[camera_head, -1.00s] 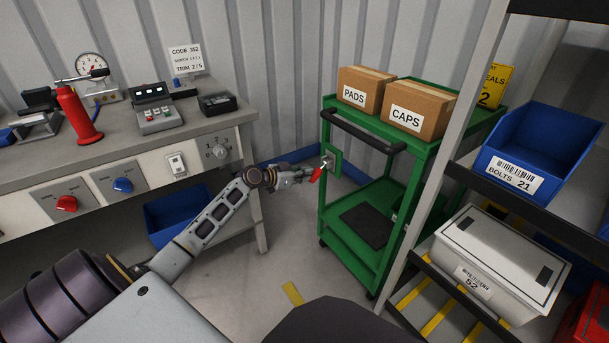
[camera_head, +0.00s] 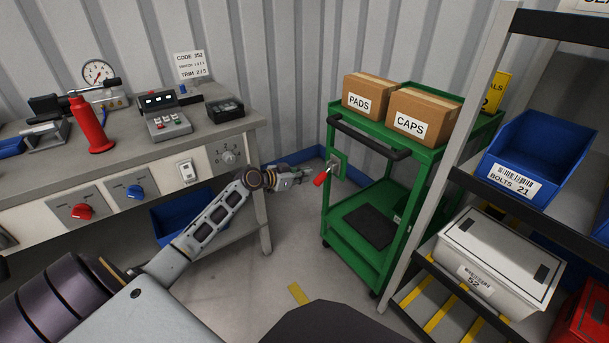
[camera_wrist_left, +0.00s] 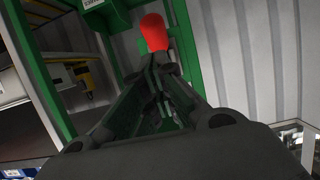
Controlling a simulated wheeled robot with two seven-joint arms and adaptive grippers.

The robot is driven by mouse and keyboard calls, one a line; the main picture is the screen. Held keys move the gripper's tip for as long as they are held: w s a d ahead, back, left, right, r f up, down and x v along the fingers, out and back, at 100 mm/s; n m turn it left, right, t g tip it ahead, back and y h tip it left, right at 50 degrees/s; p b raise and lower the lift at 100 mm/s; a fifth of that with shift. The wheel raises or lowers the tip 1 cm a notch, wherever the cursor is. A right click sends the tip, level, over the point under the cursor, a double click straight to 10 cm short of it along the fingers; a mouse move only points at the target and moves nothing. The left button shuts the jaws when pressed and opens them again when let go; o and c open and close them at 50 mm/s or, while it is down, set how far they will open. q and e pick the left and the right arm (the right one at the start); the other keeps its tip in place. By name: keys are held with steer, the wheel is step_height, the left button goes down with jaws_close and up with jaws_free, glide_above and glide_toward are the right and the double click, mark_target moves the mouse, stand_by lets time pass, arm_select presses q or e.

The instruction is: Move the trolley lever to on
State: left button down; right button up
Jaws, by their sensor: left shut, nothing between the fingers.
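The green trolley (camera_head: 382,222) stands against the corrugated wall, with a small green plate (camera_head: 338,160) on its near left post. A lever with a red grip (camera_head: 320,179) sticks out from that plate, its grip pointing down and left. My left gripper (camera_head: 307,174) is beside the red grip, its fingers shut with nothing between them. In the left wrist view the red grip (camera_wrist_left: 154,32) lies just beyond the fingertips (camera_wrist_left: 160,62); I cannot tell whether they touch. No on or off marking is readable. My right gripper is not in view.
Boxes marked PADS (camera_head: 364,93) and CAPS (camera_head: 421,114) sit on the trolley. A workbench (camera_head: 130,150) with knobs and devices is at left. A shelf rack with a blue bin (camera_head: 533,150) and a white case (camera_head: 492,262) is at right. The floor between is clear.

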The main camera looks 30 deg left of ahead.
arm_select(q)
steer(key=s+a+f, duration=0.3)
steer(key=s, duration=0.4)
steer(key=shift+s+a+p, duration=0.15)
steer(key=shift+s+p, duration=0.25)
steer(key=shift+p, duration=0.05)
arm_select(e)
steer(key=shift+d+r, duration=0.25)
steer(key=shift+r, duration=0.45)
arm_select(q)
steer(key=shift+f, duration=0.1)
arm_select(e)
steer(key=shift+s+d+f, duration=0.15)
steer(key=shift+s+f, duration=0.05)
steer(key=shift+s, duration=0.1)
